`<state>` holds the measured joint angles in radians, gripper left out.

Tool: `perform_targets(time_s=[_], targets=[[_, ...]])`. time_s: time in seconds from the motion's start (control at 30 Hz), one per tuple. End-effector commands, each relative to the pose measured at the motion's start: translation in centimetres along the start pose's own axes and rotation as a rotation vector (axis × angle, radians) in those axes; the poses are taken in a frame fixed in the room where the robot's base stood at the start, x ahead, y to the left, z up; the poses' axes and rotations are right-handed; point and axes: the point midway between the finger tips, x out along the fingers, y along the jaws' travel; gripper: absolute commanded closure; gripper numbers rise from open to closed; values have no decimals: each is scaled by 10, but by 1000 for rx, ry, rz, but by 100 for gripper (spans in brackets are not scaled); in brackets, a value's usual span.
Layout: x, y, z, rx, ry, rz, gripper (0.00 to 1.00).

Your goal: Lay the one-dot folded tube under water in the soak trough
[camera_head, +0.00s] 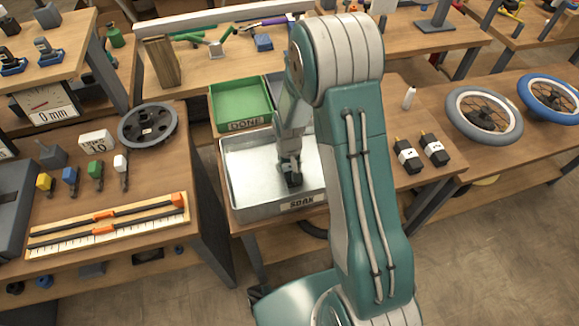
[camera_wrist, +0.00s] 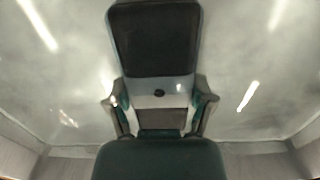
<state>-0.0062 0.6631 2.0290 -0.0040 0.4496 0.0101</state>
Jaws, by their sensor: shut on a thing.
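The one-dot folded tube (camera_wrist: 154,42) is black with a white band carrying one dark dot in the wrist view. My gripper (camera_wrist: 160,112) is shut on it, one finger on each side of the band. In the head view, my gripper (camera_head: 289,160) reaches down inside the soak trough (camera_head: 236,190), a grey metal tray labelled SOAK. The dark tube (camera_head: 293,179) shows below the fingers, within the trough walls. The pale trough floor fills the wrist view around it. I cannot tell whether the tube touches the floor or is under water.
Two more black folded tubes with white bands (camera_head: 408,156) (camera_head: 434,149) lie on the bench right of my arm, beside a small white bottle (camera_head: 409,97). A green DONE tray (camera_head: 241,105) adjoins the trough's back. My arm hides the trough's right part.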

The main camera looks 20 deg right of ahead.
Motion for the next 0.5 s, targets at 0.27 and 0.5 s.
perform_targets(time_s=[0.27, 0.5], targets=[[1, 2, 0, 0, 2, -2, 91], [1, 2, -1, 0, 2, -2, 0]])
